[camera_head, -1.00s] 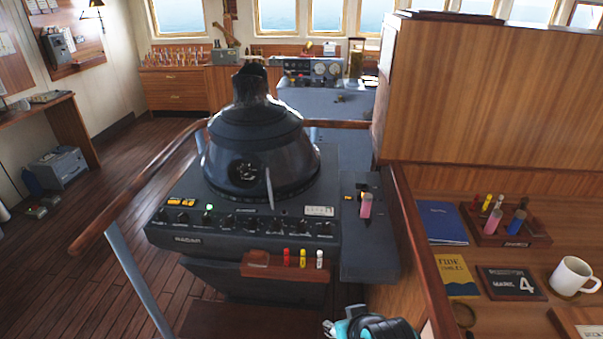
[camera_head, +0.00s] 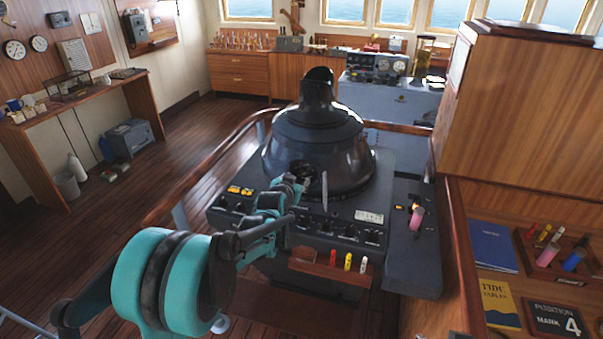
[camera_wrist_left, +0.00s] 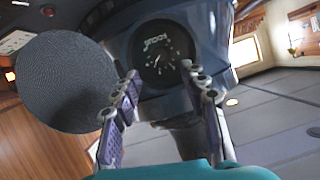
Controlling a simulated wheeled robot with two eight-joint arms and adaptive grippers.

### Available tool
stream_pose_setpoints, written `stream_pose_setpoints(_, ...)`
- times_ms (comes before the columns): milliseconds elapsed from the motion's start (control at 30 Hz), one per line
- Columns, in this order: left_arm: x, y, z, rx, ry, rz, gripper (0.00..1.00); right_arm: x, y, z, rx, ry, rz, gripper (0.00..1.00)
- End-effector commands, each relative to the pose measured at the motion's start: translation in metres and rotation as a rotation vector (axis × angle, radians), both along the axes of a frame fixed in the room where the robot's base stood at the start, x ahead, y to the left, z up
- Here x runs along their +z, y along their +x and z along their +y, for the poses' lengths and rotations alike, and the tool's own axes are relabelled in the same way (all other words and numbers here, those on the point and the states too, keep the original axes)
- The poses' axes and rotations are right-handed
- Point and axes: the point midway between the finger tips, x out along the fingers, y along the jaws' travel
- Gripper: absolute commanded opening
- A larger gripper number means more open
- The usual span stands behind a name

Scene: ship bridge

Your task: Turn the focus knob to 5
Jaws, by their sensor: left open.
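The radar console (camera_head: 390,195) stands in the middle of the head view with a dark domed hood (camera_head: 320,130). The focus knob (camera_wrist_left: 165,50) is a dark round dial on the hood's face. In the left wrist view it shows white marks and the word FOCUS upside down; its setting is too small to read. In the head view my arm largely hides it. My left gripper (camera_wrist_left: 160,73) is open and empty, its two fingers spread on either side just before the dial, with no clear contact. It also shows in the head view (camera_head: 298,184). My right gripper is out of view.
A wooden rail (camera_head: 210,165) curves around the console. A lever (camera_head: 324,190) stands up beside the dial. A pink-handled control (camera_head: 415,217) is on the right side panel. A wooden cabinet (camera_head: 530,110) and a desk with a blue book (camera_head: 494,246) stand at right.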

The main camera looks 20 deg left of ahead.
Motion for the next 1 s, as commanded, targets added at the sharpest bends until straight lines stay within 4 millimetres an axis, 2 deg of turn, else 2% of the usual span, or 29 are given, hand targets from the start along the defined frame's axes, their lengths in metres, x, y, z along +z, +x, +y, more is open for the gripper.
stream_pose_setpoints(433,-0.026,0.061,0.002,0.0,0.0,-0.002,0.44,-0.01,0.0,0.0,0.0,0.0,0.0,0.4)
stream_pose_setpoints(600,-0.029,0.071,0.002,0.0,0.0,-0.002,0.44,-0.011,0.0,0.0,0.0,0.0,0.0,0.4)
stream_pose_setpoints(833,-0.029,0.071,0.002,0.0,0.0,-0.002,0.44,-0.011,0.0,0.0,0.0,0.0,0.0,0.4)
stream_pose_setpoints(867,-0.029,0.071,0.002,0.0,0.0,-0.002,0.41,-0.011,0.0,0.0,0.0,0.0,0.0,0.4)
stream_pose_setpoints(1000,-0.029,0.071,0.002,0.0,0.0,-0.002,0.04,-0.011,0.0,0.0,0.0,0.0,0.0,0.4)
